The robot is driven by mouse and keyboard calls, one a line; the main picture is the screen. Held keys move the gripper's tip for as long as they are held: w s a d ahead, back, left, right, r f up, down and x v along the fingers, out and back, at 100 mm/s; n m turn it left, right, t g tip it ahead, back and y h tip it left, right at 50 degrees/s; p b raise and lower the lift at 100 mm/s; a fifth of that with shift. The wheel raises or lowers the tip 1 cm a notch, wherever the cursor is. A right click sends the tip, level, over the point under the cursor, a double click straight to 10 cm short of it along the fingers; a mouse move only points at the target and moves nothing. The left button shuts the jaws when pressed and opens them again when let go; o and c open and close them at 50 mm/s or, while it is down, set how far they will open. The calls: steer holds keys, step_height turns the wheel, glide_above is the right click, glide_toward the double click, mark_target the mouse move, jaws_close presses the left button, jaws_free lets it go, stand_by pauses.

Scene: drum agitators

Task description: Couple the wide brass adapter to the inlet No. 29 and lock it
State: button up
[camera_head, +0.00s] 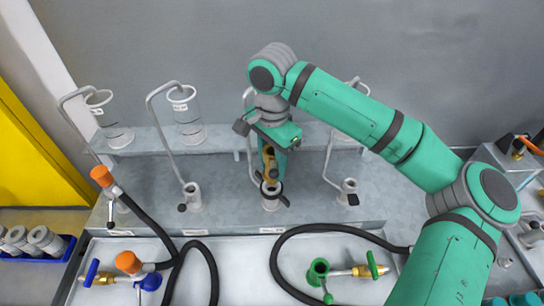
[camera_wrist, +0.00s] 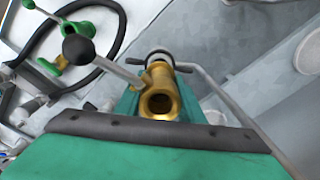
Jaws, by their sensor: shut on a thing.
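My gripper (camera_head: 272,165) is shut on the brass adapter (camera_head: 267,157), a stubby brass tube. In the wrist view the adapter (camera_wrist: 160,96) sits between the green fingers (camera_wrist: 160,112) with its open end facing the camera. In the head view it is held over a grey inlet (camera_head: 270,197) with a dark collar and a small black lever, third from the left on the front ledge. Whether the adapter touches or sits in this inlet cannot be told. A grey lever with a dark ball (camera_wrist: 78,48) shows beside the adapter. The inlet numbers are not legible.
Similar inlets stand left (camera_head: 193,197) and right (camera_head: 348,192), with bent grey pipes and clear cups (camera_head: 186,110) behind. A green-handled fitting (camera_head: 318,270) and an orange-capped fitting (camera_head: 128,262) lie in front with black hoses (camera_head: 285,250). A blue rack (camera_head: 45,245) is at left.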

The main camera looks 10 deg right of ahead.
steer(key=shift+s+a+f, duration=0.1)
steer(key=shift+f, duration=0.5)
stand_by(0.5)
steer(key=shift+f, duration=0.2)
steer(key=shift+f, duration=1)
steer(key=shift+f, duration=0.35)
stand_by(0.7)
steer(key=o, duration=1.3)
steer(key=shift+r, duration=8.5)
